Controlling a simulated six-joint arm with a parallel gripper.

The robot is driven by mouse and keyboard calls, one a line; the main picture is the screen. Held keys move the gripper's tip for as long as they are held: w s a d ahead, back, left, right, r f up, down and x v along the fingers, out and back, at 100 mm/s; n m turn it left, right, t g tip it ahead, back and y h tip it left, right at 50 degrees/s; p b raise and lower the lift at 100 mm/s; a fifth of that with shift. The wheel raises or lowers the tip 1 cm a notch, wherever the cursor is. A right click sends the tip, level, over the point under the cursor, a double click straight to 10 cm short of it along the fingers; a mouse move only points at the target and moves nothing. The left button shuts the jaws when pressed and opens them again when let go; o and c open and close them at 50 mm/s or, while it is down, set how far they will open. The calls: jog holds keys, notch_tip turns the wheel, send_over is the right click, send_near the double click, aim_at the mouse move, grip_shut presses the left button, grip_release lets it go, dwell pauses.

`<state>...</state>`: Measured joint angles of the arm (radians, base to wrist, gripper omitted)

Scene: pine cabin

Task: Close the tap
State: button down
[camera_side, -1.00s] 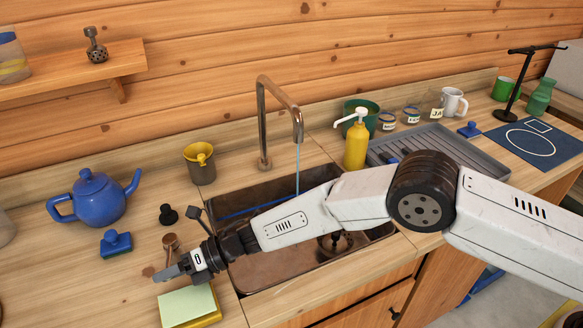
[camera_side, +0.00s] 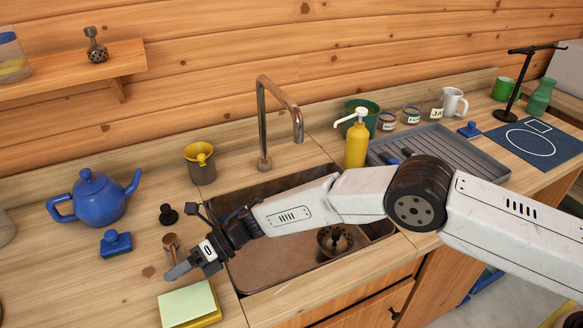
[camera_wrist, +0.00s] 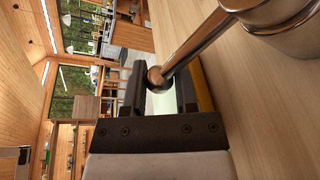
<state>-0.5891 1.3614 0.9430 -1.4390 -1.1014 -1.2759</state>
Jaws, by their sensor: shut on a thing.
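The tap's curved metal spout (camera_side: 282,98) rises behind the sink (camera_side: 290,262), and no water stream shows below it. The tap's handle (camera_side: 171,243) stands on the counter left of the sink. It is a short metal lever with a ball end, seen close in the wrist view (camera_wrist: 190,50). My gripper (camera_side: 184,268) is at the handle, low over the counter. In the wrist view, my gripper (camera_wrist: 160,92) has its fingers on either side of the lever's ball end and is shut on it. The exact contact is partly hidden in the side view.
A green-and-yellow sponge (camera_side: 188,305) lies just in front of my gripper. A blue brush (camera_side: 116,243), a black stopper (camera_side: 168,214) and a blue teapot (camera_side: 97,198) are to the left and behind. A yellow soap bottle (camera_side: 356,145) stands behind my arm.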

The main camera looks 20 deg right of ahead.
jog(key=c, duration=0.5)
grip_release()
jog(key=shift+w+r, duration=0.1)
jog(key=shift+r, duration=0.1)
jog(key=shift+c, duration=0.2)
jog(key=shift+o, duration=0.7)
jog(key=shift+f, duration=0.1)
jog(key=shift+d, duration=0.1)
jog(key=shift+v, duration=3.85)
